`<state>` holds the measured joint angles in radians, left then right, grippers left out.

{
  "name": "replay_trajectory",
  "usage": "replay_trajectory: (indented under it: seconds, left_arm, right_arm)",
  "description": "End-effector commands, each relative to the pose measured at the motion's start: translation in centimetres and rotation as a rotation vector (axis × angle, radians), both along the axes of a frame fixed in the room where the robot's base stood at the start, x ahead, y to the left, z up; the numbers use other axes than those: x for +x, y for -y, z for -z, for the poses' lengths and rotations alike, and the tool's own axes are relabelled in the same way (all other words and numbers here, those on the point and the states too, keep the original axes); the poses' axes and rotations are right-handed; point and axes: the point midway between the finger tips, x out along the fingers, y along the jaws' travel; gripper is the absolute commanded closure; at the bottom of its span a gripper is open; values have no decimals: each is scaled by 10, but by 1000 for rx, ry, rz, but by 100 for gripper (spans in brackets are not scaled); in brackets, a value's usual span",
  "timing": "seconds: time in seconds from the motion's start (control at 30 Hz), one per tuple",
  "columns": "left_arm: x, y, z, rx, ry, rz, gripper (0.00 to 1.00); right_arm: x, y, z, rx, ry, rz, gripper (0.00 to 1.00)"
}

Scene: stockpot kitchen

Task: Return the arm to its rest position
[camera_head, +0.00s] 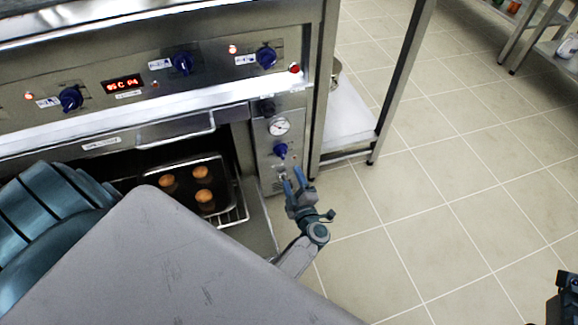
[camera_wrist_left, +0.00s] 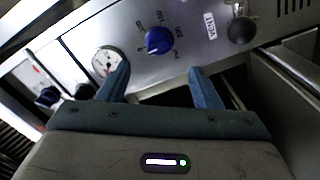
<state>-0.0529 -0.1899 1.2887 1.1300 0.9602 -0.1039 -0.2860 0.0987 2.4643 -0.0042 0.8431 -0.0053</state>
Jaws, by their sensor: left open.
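My left gripper (camera_head: 299,183) is open and empty, in front of the oven's narrow side control panel (camera_head: 270,160). The arm comes in from the lower left, with a large grey link across the bottom of the head view. In the left wrist view the two blue fingers (camera_wrist_left: 160,85) are spread apart, with a blue knob (camera_wrist_left: 159,40) beyond them. I cannot tell if a finger touches the panel. A dark part (camera_head: 565,298) at the right edge of the head view may be my right arm; its gripper does not show.
The oven (camera_head: 180,100) stands open at left, with a tray of several round brown baked items (camera_head: 203,173) inside. A steel table leg (camera_head: 402,80) and low white shelf (camera_head: 348,120) stand right of it. The tiled floor (camera_head: 450,190) is clear.

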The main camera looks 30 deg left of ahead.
Motion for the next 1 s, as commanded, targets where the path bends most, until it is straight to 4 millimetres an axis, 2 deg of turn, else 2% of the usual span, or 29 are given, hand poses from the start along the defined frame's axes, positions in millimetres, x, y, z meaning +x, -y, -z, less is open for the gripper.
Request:
replay_trajectory:
  seconds: [0.17,0.63,0.7,0.77,0.87,0.97,1.0]
  left_arm:
    - [-6,7,0,-1,0,0,42]
    - [-5,6,0,0,1,0,42]
    - [-4,4,-6,12,11,2,42]
    - [-3,-1,-20,40,35,7,42]
    - [-1,-14,-65,137,112,23,42]
    - [-6,-26,-135,289,220,46,42]
    - [-10,-30,-166,359,266,53,42]
  right_arm:
    - [1,0,2,-1,-11,0,64]
    - [-1,0,-2,9,6,2,64]
    - [-2,0,-3,11,10,2,64]
    - [-1,0,-3,10,8,2,64]
    - [-1,0,-2,9,6,2,64]
    - [-1,0,-2,8,4,3,64]
    - [-1,0,-1,8,3,2,64]
